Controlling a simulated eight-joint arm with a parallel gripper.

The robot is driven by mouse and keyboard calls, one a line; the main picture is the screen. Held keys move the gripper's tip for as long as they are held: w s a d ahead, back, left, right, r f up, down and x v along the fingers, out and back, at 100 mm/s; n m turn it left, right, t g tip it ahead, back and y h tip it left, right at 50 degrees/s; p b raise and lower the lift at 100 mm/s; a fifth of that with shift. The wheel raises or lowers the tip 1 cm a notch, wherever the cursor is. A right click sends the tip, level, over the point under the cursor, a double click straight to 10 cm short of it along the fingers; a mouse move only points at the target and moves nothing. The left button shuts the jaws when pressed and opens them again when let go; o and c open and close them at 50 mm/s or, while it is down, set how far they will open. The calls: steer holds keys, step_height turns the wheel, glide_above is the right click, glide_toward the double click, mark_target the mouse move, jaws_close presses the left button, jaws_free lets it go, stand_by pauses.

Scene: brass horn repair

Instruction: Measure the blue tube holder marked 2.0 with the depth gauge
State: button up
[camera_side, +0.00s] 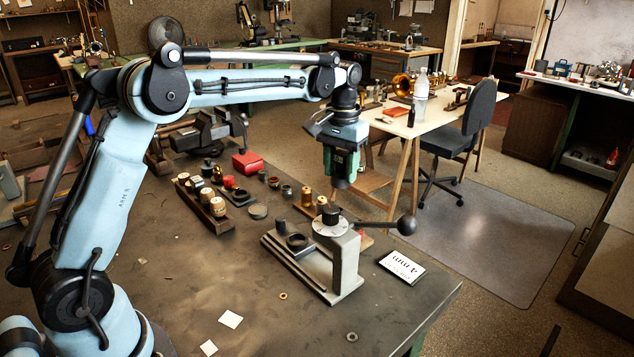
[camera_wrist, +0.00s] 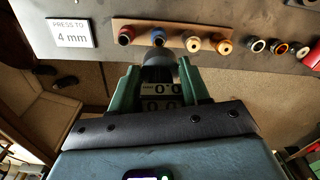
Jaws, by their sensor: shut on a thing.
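My gripper (camera_wrist: 158,85) has green fingers closed on the depth gauge (camera_wrist: 161,105), whose display reads 0.0. The gauge's dark round end (camera_wrist: 158,62) points toward the wooden strip. The blue tube holder (camera_wrist: 163,42) stands on that strip, just beyond the gauge's end in the wrist view. Its marking cannot be read. A gap between gauge and holder cannot be judged. In the side view my gripper (camera_side: 342,160) hangs above and behind the press, and the blue holder is not distinguishable there.
The wooden strip (camera_wrist: 143,27) also bears red, orange and tan holders. A grey press (camera_side: 345,262) with a ball-ended lever (camera_side: 406,225) stands in front of my gripper. A "4 mm" card (camera_side: 402,266) lies to its right. Loose rings and a block with several parts (camera_side: 205,210) lie left.

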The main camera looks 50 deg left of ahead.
mark_target(340, 174)
steer(key=shift+f, duration=0.1)
steer(key=shift+f, duration=2.3)
steer(key=shift+f, duration=1.9)
steer(key=o, duration=1.4)
steer(key=shift+o, duration=0.2)
steer(key=shift+o, duration=1.3)
steer(key=shift+r, duration=3.55)
